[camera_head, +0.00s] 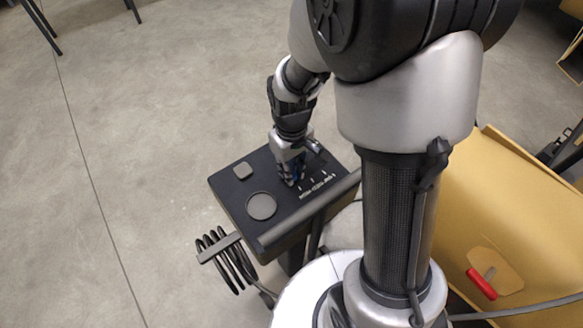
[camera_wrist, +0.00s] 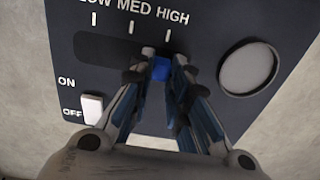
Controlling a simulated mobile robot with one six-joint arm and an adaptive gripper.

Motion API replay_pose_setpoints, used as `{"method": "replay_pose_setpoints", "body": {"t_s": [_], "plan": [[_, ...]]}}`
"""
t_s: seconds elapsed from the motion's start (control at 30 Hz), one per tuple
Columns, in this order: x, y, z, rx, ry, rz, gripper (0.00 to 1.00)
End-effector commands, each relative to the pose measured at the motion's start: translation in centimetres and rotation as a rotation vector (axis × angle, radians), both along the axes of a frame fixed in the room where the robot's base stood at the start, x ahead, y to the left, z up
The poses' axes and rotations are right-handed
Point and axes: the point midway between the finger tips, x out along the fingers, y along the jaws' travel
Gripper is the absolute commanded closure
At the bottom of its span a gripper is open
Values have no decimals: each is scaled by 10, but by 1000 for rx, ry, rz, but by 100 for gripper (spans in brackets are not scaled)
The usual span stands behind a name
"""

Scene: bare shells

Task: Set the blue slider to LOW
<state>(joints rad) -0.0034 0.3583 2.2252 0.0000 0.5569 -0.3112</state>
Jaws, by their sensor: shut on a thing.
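A dark control panel (camera_head: 235,197) carries a slider slot (camera_wrist: 95,48) marked LOW, MED and HIGH, with LOW at the left in the wrist view. The blue slider (camera_wrist: 160,69) sits in line with the HIGH tick, at the right part of the slot. My gripper (camera_wrist: 158,58) is shut on the blue slider, with a finger on either side of it. The fingers hide the right end of the slot. In the head view my gripper (camera_head: 291,180) reaches down onto the panel top beside the printed labels, and the slider cannot be made out there.
A white ON/OFF switch (camera_wrist: 92,107) is left of the slider in the wrist view, and a round grey disc (camera_wrist: 248,69) is to its right. In the head view a coiled black cable (camera_head: 228,262) hangs beside the panel. A yellow cart (camera_head: 510,205) stands at right.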

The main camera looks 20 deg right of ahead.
Motion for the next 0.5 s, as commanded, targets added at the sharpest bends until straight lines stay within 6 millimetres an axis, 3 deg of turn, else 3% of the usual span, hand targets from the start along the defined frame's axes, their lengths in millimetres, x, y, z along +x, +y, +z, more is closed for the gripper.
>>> {"method": "replay_pose_setpoints", "body": {"t_s": [0.5], "plan": [[0, 0, 0, 0, 0, 0, 100]]}}
